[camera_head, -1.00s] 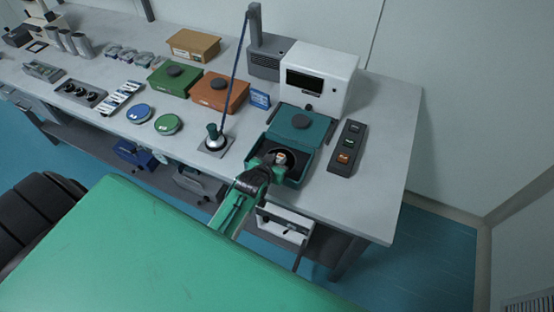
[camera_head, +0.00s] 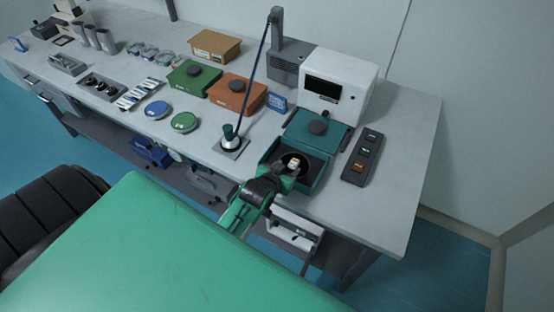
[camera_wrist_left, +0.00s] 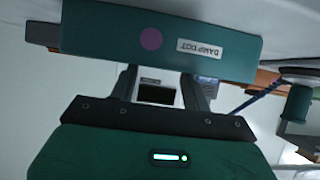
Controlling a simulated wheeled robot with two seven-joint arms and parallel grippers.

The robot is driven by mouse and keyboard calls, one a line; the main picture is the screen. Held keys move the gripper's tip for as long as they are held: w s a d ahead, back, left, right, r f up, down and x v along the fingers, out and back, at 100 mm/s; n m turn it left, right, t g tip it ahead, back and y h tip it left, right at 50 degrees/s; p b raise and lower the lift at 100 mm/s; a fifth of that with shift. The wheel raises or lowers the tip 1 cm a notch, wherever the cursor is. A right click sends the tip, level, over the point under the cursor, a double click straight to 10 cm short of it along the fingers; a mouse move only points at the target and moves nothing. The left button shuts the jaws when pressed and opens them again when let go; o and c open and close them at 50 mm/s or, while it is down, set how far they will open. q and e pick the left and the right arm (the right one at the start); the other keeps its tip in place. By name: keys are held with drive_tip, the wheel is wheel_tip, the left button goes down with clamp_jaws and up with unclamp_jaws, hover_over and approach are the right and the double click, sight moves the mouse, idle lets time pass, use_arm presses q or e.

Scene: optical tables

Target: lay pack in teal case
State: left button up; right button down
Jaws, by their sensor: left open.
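The teal case (camera_head: 268,154) stands open near the front edge of the table, its lid (camera_head: 338,130) tipped back with a dark round knob on it. A small white and orange item (camera_head: 293,162), which looks like the pack, shows inside the case over a dark round spot. My left gripper (camera_head: 283,176) is open at the case's front wall, just in front of the item; its fingertips are hard to make out. In the left wrist view, a teal face with a purple dot and a label (camera_wrist_left: 200,48) is close beyond the open fingers (camera_wrist_left: 160,88). My right gripper is out of view.
A button panel (camera_head: 362,157) lies right of the case. A white device (camera_head: 340,85) stands behind it. A post on a base (camera_head: 231,143) with a blue cord is to the left. Orange (camera_head: 236,92) and green (camera_head: 193,79) boxes stand farther left. The front-right table corner is clear.

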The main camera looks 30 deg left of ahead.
use_arm(q)
drive_tip(key=b+v, duration=0.1)
drive_tip(key=v, duration=0.7)
drive_tip(key=shift+s, duration=0.1)
